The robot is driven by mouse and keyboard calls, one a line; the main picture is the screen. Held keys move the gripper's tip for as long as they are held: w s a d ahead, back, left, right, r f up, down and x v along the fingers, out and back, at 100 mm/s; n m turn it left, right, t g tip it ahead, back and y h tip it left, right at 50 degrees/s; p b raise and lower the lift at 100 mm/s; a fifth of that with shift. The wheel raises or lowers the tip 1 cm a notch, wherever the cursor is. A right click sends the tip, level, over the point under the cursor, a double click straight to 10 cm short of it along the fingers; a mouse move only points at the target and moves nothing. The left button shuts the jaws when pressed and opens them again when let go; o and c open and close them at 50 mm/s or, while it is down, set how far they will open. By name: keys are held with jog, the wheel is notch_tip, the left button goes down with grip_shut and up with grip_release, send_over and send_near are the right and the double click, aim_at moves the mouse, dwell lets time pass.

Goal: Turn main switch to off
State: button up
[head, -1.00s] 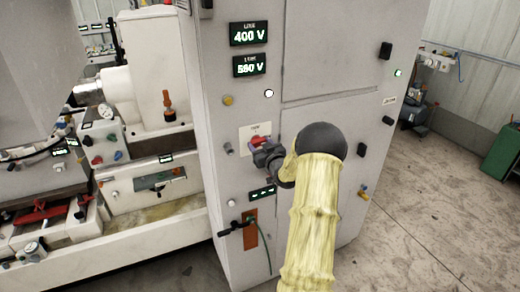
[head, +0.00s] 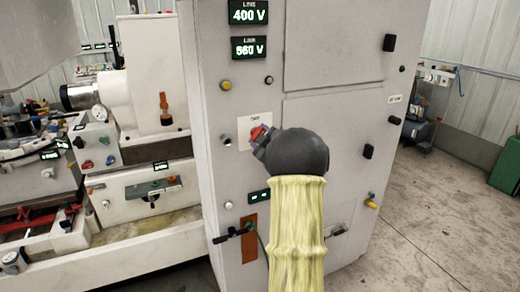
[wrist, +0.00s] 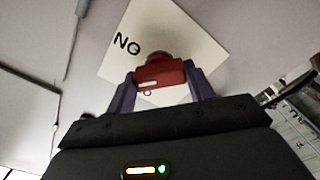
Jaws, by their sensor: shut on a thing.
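The main switch has a red handle (wrist: 160,75) on a pale square plate (wrist: 190,40) on the cabinet front. In the wrist view, my gripper (wrist: 160,83) has its two purple fingers on either side of the handle, shut on it. The plate sits tilted in this view, and letters reading "NO", possibly an upside-down "ON", show at its left. In the head view, the red handle (head: 258,133) shows at the tip of my gripper (head: 261,142). My dark wrist hides part of the plate.
The grey cabinet (head: 330,60) carries two voltage displays (head: 248,47), a dark round lamp (head: 269,80) and several knobs. Another dark lamp (head: 402,69) is on its side. A machine (head: 150,70) stands at left; clear floor (head: 440,220) lies at right.

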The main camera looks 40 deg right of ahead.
jog(key=n+b, duration=0.2)
jog(key=b, duration=0.1)
jog(key=n+b, duration=0.6)
jog(key=shift+a+f+b, duration=0.1)
jog(key=shift+f+b, duration=0.15)
jog(key=shift+b, duration=0.15)
jog(key=shift+n, duration=0.3)
jog(key=o, duration=1)
jog(key=shift+r, duration=0.1)
jog(key=shift+s, duration=0.1)
jog(key=b+v, duration=0.2)
jog(key=v, duration=1.5)
jog(key=shift+s, duration=0.15)
